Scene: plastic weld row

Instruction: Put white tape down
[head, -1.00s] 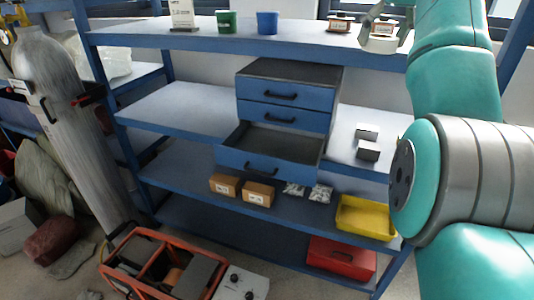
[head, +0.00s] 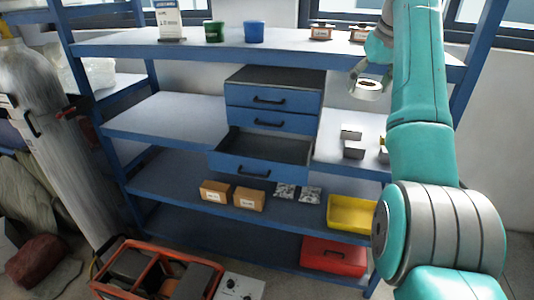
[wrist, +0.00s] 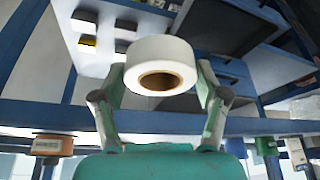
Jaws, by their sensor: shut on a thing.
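The white tape (head: 369,90) is a white roll with a brown core. My gripper (wrist: 160,82) is shut on it, one finger on each side, and the tape (wrist: 160,58) fills the gap between the fingers in the wrist view. In the head view my gripper (head: 370,78) hangs below the top shelf's front edge, above the right part of the middle shelf (head: 335,148). The tape is held in the air, apart from the shelf surfaces.
Small dark-and-white boxes (head: 353,150) stand on the middle shelf's right part. A blue drawer cabinet (head: 272,95) with its lowest drawer (head: 262,160) pulled out stands left of them. Green (head: 213,31) and blue (head: 254,32) cups stand on the top shelf. A yellow bin (head: 351,213) sits lower.

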